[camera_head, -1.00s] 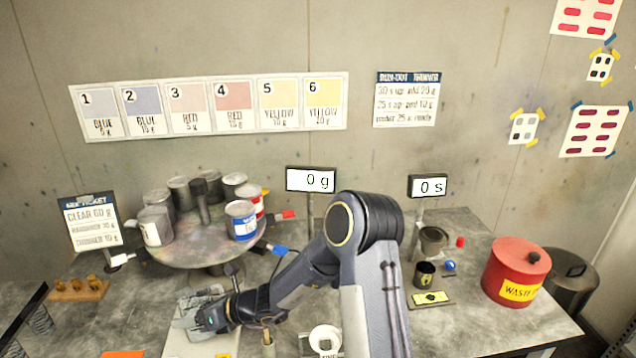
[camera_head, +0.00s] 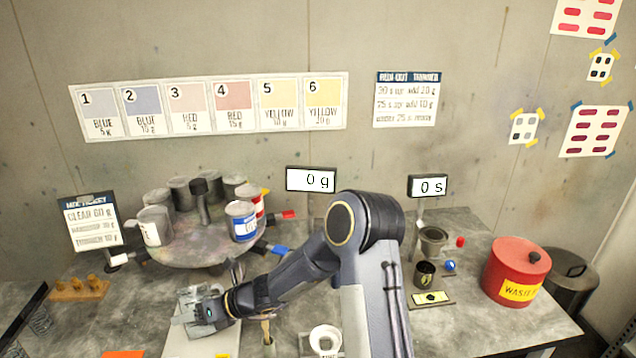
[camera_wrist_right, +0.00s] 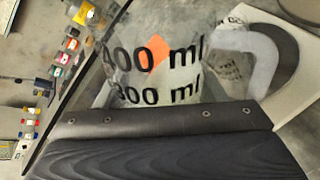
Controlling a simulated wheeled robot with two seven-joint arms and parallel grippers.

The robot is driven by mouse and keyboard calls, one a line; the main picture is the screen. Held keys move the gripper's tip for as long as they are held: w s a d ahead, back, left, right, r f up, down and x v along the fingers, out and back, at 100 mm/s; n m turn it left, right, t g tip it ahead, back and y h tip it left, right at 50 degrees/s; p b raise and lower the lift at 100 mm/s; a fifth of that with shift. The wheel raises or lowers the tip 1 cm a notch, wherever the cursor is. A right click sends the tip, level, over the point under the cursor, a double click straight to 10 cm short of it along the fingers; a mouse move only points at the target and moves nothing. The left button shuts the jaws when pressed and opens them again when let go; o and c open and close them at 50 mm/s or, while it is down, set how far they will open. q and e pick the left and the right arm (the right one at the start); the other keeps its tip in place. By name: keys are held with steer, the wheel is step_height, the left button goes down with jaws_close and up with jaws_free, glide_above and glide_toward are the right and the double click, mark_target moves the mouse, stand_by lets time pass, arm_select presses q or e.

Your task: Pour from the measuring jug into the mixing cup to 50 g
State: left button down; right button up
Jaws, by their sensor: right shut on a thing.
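The measuring jug (camera_wrist_right: 160,75) is clear, with black "400 ml" and "300 ml" marks and a pale handle, close up in the right wrist view. My right gripper (camera_head: 197,309) is shut on it above the pale board at the front left. In the head view the jug is small and hard to make out against the gripper. The mixing cup (camera_head: 325,338), white and round, stands at the front edge, right of the gripper and apart from it. The weight display (camera_head: 311,180) reads 0 g. My left gripper is not in view.
A turntable (camera_head: 190,252) with several paint cans stands behind the gripper. A brush in a holder (camera_head: 267,333) is between gripper and cup. A red waste can (camera_head: 515,272) stands at the right. The timer (camera_head: 427,187) reads 0 s.

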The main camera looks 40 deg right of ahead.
steer(key=shift+r, duration=0.1)
stand_by(0.7)
steer(key=shift+s+m+g, duration=0.15)
steer(key=shift+m+g, duration=0.35)
steer(key=shift+r+g, duration=0.1)
steer(key=shift+g, duration=0.2)
stand_by(1.0)
steer(key=shift+r+m+g, duration=0.35)
steer(key=shift+m+g, duration=0.45)
stand_by(4.6)
